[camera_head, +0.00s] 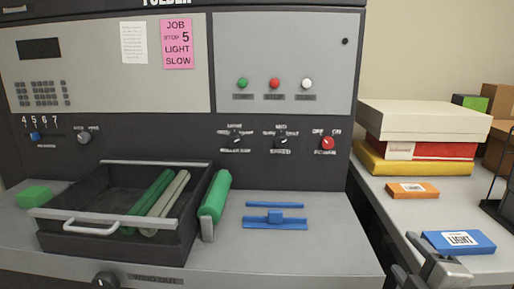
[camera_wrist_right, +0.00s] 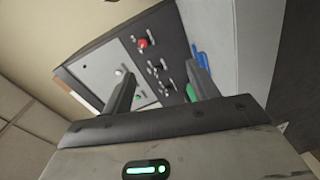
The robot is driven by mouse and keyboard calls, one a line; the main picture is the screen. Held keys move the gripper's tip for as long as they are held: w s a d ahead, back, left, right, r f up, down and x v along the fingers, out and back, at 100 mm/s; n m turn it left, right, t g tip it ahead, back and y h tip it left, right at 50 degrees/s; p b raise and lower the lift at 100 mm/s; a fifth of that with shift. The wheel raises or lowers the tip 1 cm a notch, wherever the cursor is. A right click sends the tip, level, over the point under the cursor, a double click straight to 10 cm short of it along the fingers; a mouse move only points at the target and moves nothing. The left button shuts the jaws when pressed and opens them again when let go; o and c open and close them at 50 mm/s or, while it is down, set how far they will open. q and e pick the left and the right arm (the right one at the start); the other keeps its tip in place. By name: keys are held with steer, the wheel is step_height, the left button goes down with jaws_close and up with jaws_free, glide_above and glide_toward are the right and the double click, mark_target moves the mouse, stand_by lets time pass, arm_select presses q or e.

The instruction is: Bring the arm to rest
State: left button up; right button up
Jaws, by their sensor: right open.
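My right gripper (camera_head: 428,264) is at the lower right of the head view, in front of the side table and close to the blue box labelled LIGHT (camera_head: 458,242). In the right wrist view its two fingers stand apart, with nothing between them (camera_wrist_right: 163,66). Only the end of my right arm shows. My left gripper is not in view.
The grey machine (camera_head: 285,55) carries knobs and buttons. An open black drawer (camera_head: 62,222) holds green and grey rollers. A green roller (camera_head: 215,196) and a blue guide (camera_head: 275,222) lie beside it. Boxes (camera_head: 425,118) and an orange box (camera_head: 412,190) occupy the side table.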

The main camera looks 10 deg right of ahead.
steer(key=s+a+f+m+g+y, duration=0.2)
steer(key=a+f+m, duration=0.1)
steer(key=a+f, duration=0.4)
steer(key=s+a+f+m+g+y, duration=0.2)
steer(key=s+a+f+m, duration=0.1)
steer(key=a+f, duration=0.4)
steer(key=s+a+f+m+g+y, duration=0.2)
steer(key=a+f, duration=0.6)
steer(key=f, duration=0.4)
steer(key=shift+s+f+m+y, duration=0.2)
steer(key=shift+s+m+y, duration=0.5)
steer(key=shift+m, duration=0.3)
